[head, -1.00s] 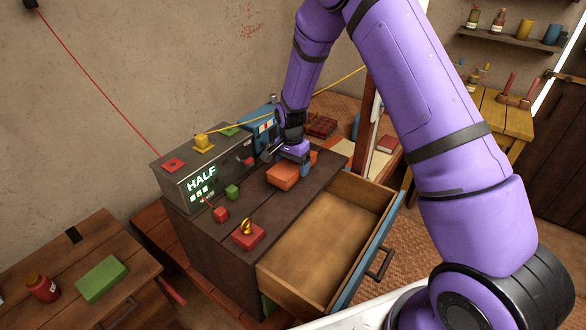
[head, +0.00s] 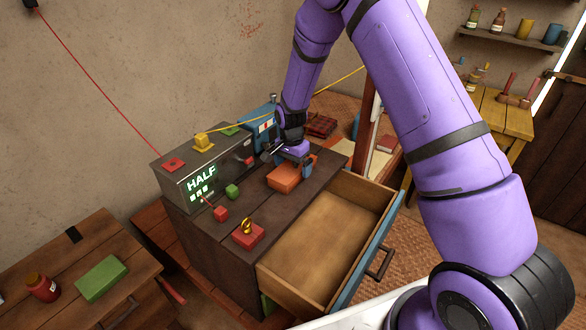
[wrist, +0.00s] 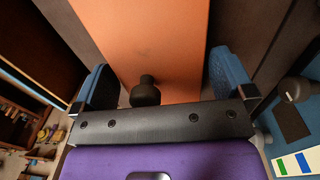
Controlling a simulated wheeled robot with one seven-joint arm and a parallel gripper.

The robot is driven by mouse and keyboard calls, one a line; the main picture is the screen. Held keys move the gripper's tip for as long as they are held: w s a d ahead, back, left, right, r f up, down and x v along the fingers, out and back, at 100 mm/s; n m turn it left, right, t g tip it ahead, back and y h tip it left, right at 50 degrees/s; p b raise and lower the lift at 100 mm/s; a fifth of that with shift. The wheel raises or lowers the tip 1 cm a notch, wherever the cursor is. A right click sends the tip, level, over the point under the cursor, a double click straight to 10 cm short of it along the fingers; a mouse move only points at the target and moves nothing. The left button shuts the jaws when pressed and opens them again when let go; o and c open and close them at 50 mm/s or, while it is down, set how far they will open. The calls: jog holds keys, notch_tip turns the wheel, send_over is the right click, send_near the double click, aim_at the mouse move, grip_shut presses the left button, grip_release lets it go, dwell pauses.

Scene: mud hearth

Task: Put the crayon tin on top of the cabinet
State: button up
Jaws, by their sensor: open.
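An orange box (head: 288,176), which looks like the crayon tin, lies flat on the dark wooden cabinet top (head: 262,205), behind the open drawer. In the wrist view the orange box (wrist: 145,40) passes between the two blue fingers, with a dark knob in front of it. My gripper (head: 298,163) is open at the far end of the box, pointing down, and it also shows in the wrist view (wrist: 162,85). The fingers hide part of the box; I cannot tell whether they touch it.
A grey device (head: 205,172) reading HALF stands along the cabinet's back, with a blue machine (head: 262,125) beside it. A red block with a yellow ring (head: 248,235), a green cube (head: 232,191) and a red cube (head: 221,214) sit nearby. The empty drawer (head: 325,235) juts out at front right.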

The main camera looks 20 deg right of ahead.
notch_tip(320, 180, up, 12)
jog(key=f, duration=0.1)
notch_tip(320, 180, up, 13)
jog(key=n+t, duration=0.1)
jog(key=n, duration=0.1)
send_over(292, 165)
jog(key=s+d, duration=0.2)
jog(key=s, duration=0.4)
jog(key=s+d+r+n+t, duration=0.2)
jog(key=s+r+n, duration=0.1)
jog(key=s+r, duration=0.5)
jog(key=s+d+r+n+t, duration=0.1)
jog(key=s+r+n, duration=0.2)
jog(key=s, duration=0.9)
jog(key=s+d+r+n+t, duration=0.1)
jog(key=s+r, duration=0.3)
jog(key=s, duration=0.8)
jog(key=shift+d+n+t, duration=0.3)
jog(key=shift+d+n, duration=0.3)
jog(key=shift+n, duration=0.3)
